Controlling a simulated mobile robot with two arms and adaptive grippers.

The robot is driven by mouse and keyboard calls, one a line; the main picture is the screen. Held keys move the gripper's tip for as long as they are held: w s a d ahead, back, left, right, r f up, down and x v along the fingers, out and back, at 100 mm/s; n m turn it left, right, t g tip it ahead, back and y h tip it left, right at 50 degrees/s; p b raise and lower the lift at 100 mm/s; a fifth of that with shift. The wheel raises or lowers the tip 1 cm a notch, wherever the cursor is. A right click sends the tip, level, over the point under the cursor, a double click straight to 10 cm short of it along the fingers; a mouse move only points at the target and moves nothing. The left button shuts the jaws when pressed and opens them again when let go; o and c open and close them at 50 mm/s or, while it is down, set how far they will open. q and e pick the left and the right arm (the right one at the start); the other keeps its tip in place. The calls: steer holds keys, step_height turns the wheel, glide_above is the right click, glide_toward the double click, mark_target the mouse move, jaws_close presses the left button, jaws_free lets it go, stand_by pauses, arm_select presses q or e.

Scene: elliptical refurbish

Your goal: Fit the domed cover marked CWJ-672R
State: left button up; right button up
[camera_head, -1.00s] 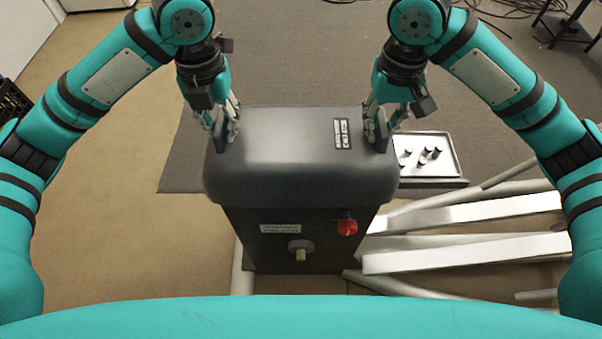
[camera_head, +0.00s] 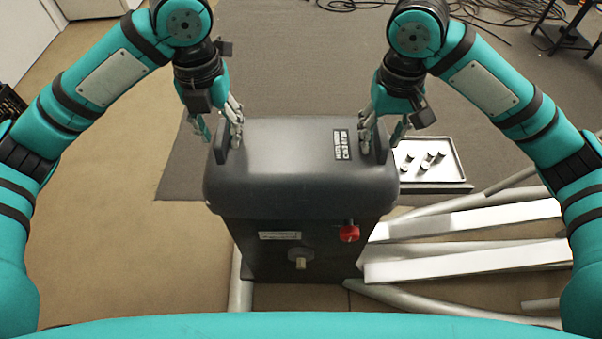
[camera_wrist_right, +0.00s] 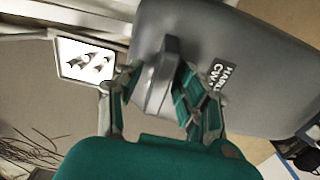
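The dark grey domed cover (camera_head: 290,165) sits on top of a dark box-shaped base (camera_head: 280,261), level as far as I can see. Its label (camera_head: 341,145) is at the top right; in the right wrist view it reads in part "CW". My left gripper (camera_head: 220,128) is open, with fingers either side of the upright tab (camera_head: 221,143) on the cover's left edge. My right gripper (camera_head: 383,133) is open around the right tab, which shows in the right wrist view (camera_wrist_right: 163,75) with a gap to one finger. The seam's far side is hidden.
A tray (camera_head: 463,168) with several small dark-and-white parts lies at the right. White bars and pipes (camera_head: 470,255) lie on the floor at right.

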steer(key=shift+r, duration=0.25)
arm_select(q)
step_height(320, 180, up, 10)
steer(key=shift+r, duration=0.2)
arm_select(e)
step_height(320, 180, up, 12)
steer(key=shift+f, duration=0.2)
steer(key=shift+f, duration=0.1)
stand_by(0.4)
